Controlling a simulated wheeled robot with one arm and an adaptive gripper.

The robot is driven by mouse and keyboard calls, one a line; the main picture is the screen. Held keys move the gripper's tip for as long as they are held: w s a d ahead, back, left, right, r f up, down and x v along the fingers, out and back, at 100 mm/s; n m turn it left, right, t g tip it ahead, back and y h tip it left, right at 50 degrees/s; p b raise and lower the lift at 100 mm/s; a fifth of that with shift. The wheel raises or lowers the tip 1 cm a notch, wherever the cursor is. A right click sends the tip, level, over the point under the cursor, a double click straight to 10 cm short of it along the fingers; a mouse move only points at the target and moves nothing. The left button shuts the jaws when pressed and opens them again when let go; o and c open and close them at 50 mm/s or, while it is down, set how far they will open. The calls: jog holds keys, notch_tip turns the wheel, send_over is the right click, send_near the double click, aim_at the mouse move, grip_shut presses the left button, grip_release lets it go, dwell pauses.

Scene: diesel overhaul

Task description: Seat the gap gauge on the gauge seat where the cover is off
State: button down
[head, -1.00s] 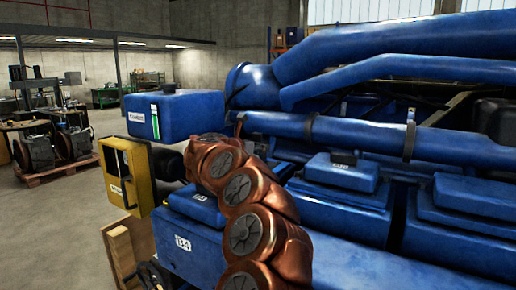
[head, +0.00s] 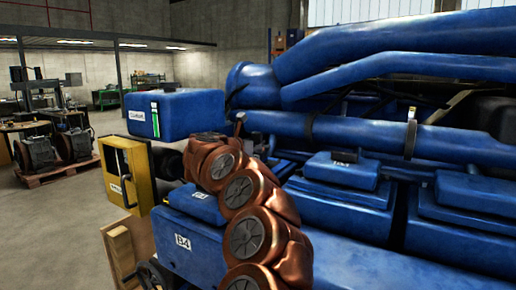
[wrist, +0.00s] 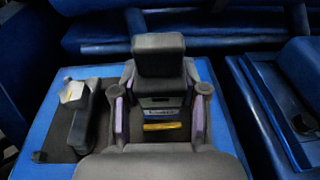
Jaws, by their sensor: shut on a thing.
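In the wrist view, my gripper (wrist: 160,103) is shut on the gap gauge (wrist: 158,57), a dark grey block with a narrower stem and a labelled lower part. The two fingers with purple pads stand on either side of it. Below lies a dark recessed area (wrist: 112,72) inside a blue rim, which looks like the place with the cover off. A yellow strip (wrist: 165,126) shows between the fingers. The gauge seat cannot be made out for certain, and I cannot tell whether the gauge touches anything below. In the head view my arm hides the gripper and gauge.
A dark upright part (wrist: 82,122) with a pale label stands left of the gauge. A blue cover (wrist: 275,100) lies to the right, and blue pipes (wrist: 220,43) run behind. In the head view, a blue box (head: 177,114) and a yellow cabinet (head: 126,172) stand left of my arm.

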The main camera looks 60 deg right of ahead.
jog(key=shift+w+f, duration=0.1)
jog(key=shift+f, duration=0.5)
jog(key=c, duration=0.9)
grip_release()
jog(key=shift+c, duration=0.2)
jog(key=o, duration=0.4)
jog(key=shift+r, duration=0.3)
jog(key=shift+a+r, duration=0.2)
jog(key=shift+a, duration=0.15)
jog(key=v, duration=1.1)
jog(key=shift+a, duration=0.1)
